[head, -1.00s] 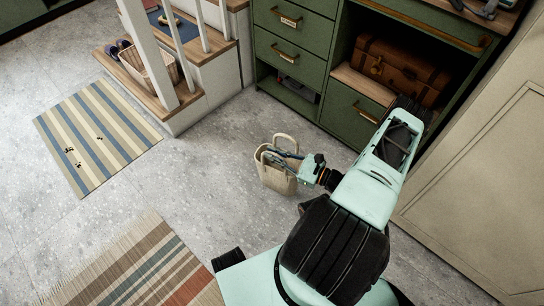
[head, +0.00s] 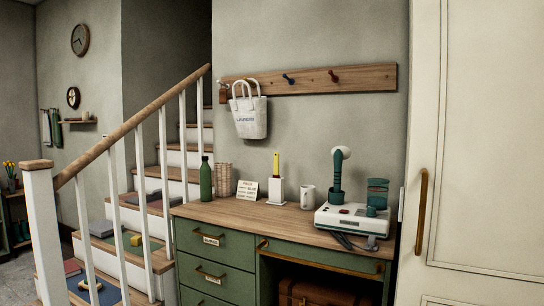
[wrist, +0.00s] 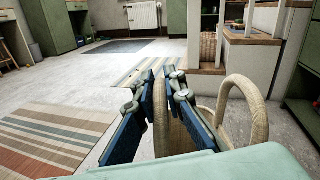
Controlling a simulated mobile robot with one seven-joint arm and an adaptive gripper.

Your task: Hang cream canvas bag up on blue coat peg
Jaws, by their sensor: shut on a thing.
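The cream canvas bag shows in the wrist view only by its loop handles (wrist: 236,92); its body is mostly hidden below the frame. My gripper (wrist: 162,78) is shut on one handle of it, which passes between the blue fingers. I cannot tell whether the bag still touches the floor. In the head view the blue coat peg (head: 288,79) is the middle peg on a wooden rail (head: 365,79) on the wall, and it is bare. My gripper and the cream bag are outside the head view.
A white bag lettered "LAUNDRY" (head: 249,118) hangs at the rail's left end. A red peg (head: 333,76) is bare. Below stands a green cabinet (head: 212,238) with a bottle (head: 206,179), a mug (head: 307,197) and a machine (head: 353,220). A staircase is at left.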

